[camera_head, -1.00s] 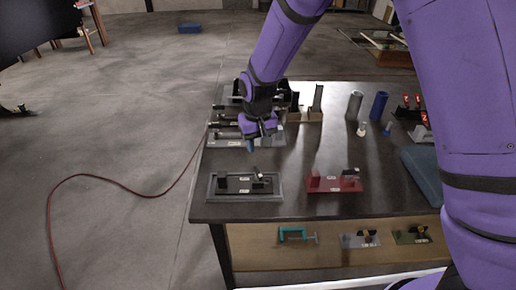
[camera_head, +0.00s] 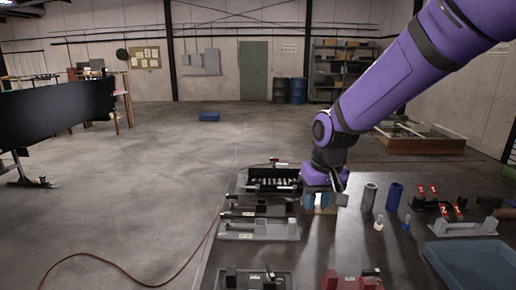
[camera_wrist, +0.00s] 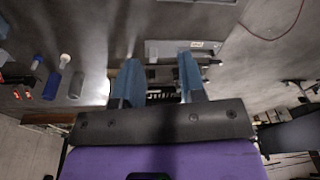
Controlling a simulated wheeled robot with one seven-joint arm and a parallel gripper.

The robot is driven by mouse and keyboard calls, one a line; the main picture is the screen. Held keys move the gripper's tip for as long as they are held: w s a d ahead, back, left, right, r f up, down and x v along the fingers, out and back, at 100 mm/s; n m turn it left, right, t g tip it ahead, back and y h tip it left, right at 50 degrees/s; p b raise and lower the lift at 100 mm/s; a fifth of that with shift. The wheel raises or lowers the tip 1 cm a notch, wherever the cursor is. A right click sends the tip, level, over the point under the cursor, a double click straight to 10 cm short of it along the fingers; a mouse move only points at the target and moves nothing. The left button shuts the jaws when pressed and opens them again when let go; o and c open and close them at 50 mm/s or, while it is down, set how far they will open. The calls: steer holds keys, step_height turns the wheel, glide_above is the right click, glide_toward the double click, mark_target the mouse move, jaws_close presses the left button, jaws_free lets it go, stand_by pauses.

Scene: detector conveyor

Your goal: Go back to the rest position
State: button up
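My gripper (camera_head: 319,200) is over the dark table (camera_head: 325,238), near its back, just right of the black and grey fixtures, its fingers pointing down. In the wrist view its two blue fingers (camera_wrist: 160,82) stand clearly apart with nothing held between them. My purple arm comes in from the upper right of the head view.
Left of my gripper are a black fixture (camera_head: 273,181) and a grey one (camera_head: 258,229). To the right stand a grey cylinder (camera_head: 369,197) and a blue cylinder (camera_head: 394,196). A blue tray (camera_head: 472,264) lies at front right. The floor left of the table is open.

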steer(key=s+d+r+m+t, duration=0.1)
steer(key=s+d+r+t, duration=0.1)
steer(key=s+d+r, duration=0.8)
steer(key=s+d+r+t, duration=0.1)
steer(key=s+d, duration=0.2)
steer(key=s, duration=0.3)
steer(key=s+d+r+m+h, duration=0.1)
steer(key=s+d+r, duration=0.1)
steer(key=s, duration=0.5)
steer(key=shift+d+t, duration=0.4)
steer(key=shift+d, duration=0.35)
